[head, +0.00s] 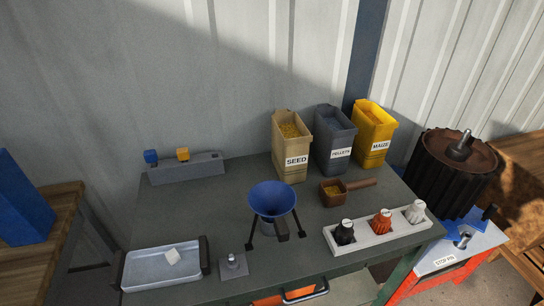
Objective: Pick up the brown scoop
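The brown scoop (332,198) sits on the dark workbench in the head view, right of the blue funnel. Neither of my grippers shows in the view.
The seed bin (292,148), pellets bin (335,140) and yellow maize bin (374,133) stand behind the scoop. The blue funnel (272,200) stands on dark legs to its left. A white knob tray (376,238) is in front. A metal tray (140,268) lies front left.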

